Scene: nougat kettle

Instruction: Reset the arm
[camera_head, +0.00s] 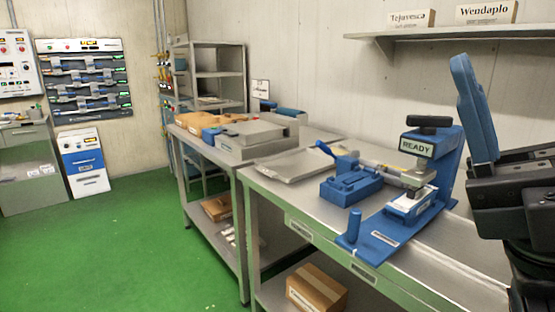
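My arm and gripper (474,112) are at the right edge, in front of the workbench's right end. A long blue finger-like part points up from the black body. The rest of the arm runs out of the frame, and a second finger is not clearly seen. I cannot tell whether the gripper is open or shut, and nothing visible is held in it.
A blue block fixture (350,190) and a grey tray (290,166) sit on the metal workbench (455,262). A shelf (420,32) with labelled boxes hangs above. A cardboard box (317,288) lies below. Green floor (120,250) is clear at left.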

